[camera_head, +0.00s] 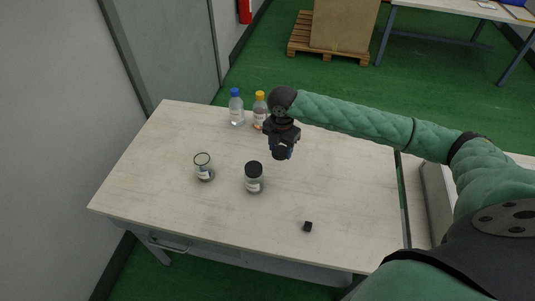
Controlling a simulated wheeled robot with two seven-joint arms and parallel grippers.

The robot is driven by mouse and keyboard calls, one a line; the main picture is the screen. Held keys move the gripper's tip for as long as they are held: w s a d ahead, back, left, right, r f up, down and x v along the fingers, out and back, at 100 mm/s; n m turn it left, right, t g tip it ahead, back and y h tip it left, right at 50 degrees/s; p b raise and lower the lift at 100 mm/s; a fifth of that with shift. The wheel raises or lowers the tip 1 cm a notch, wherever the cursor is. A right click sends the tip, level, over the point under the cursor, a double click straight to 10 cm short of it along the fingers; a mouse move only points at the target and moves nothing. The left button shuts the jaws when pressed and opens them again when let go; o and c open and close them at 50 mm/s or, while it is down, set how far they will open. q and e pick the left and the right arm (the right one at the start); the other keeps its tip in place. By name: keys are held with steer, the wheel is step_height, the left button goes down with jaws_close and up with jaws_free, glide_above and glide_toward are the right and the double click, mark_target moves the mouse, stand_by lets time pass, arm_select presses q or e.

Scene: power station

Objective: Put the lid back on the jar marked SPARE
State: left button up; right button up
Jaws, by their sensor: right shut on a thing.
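My right gripper (281,148) is above the table's middle, pointing down. It is shut on a small dark round thing that looks like a black lid (279,154), held in the air. An open clear jar (204,172) with a white label stands upright on the left part of the table, without a lid. A second jar (254,181) with a black lid on and a white label stands to its right, nearer my gripper. The label words are too small to read, so I cannot tell which jar says SPARE. My left gripper is not in view.
The light wooden table (150,180) has clear room at its left and front. A blue-capped bottle (236,110) and an orange-capped bottle (260,110) stand at the back, left of my gripper. A small black block (308,227) lies near the front edge.

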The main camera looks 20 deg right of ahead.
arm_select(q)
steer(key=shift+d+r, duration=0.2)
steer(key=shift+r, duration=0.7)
arm_select(e)
steer(key=shift+s+d+r, duration=0.6)
steer(key=shift+d+r, duration=0.05)
steer(key=shift+d, duration=0.25)
